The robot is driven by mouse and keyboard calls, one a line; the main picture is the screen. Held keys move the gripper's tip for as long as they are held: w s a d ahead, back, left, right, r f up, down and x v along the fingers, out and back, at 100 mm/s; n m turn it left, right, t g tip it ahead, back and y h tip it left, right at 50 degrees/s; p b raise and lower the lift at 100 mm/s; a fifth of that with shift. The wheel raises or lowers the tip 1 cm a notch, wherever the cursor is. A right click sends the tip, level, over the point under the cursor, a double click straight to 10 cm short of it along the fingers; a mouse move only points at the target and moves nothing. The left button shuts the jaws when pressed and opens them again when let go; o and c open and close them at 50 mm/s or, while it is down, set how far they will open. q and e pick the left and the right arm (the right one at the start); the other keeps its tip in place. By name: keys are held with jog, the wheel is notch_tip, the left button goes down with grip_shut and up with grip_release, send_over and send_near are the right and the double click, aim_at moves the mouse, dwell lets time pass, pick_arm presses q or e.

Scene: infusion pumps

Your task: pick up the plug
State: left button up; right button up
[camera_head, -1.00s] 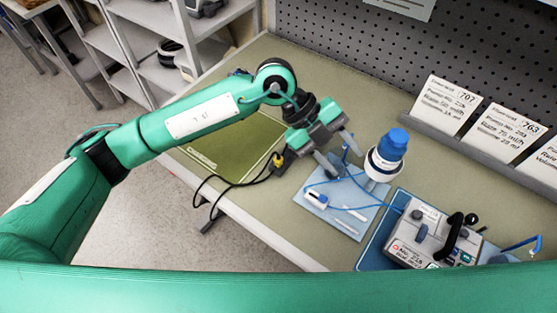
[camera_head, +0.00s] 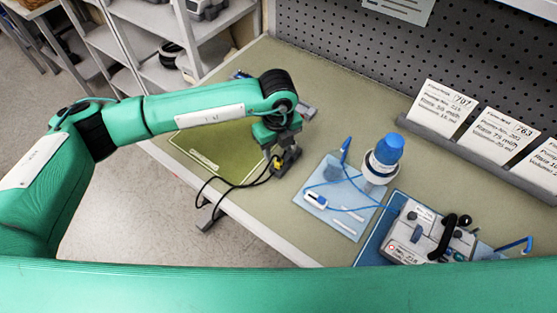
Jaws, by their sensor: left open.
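The plug (camera_head: 277,163) is black with a yellow part and sits on the bench near its front edge, at the end of a black cable (camera_head: 228,187). My left gripper (camera_head: 286,162) points down right at the plug. It is open, and its dark fingers partly hide the plug. I cannot tell whether the fingers touch it or stand around it. My right gripper is out of view.
A light blue tray (camera_head: 345,227) with blue tubing lies right of the gripper, beside a blue-capped white bottle (camera_head: 383,160). A grey pump (camera_head: 416,236) stands farther right. A green mat (camera_head: 200,160) lies to the left. Cards (camera_head: 441,107) stand along the back.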

aim_at(279, 158)
pick_arm(q)
jog(key=shift+d+f+p, duration=0.1)
jog(key=shift+f+p, duration=0.35)
jog(key=shift+p, duration=0.05)
notch_tip(279, 158, down, 4)
jog(key=shift+f+p, duration=0.1)
jog(key=shift+p, duration=0.9)
jog(key=shift+f, duration=0.15)
grip_shut()
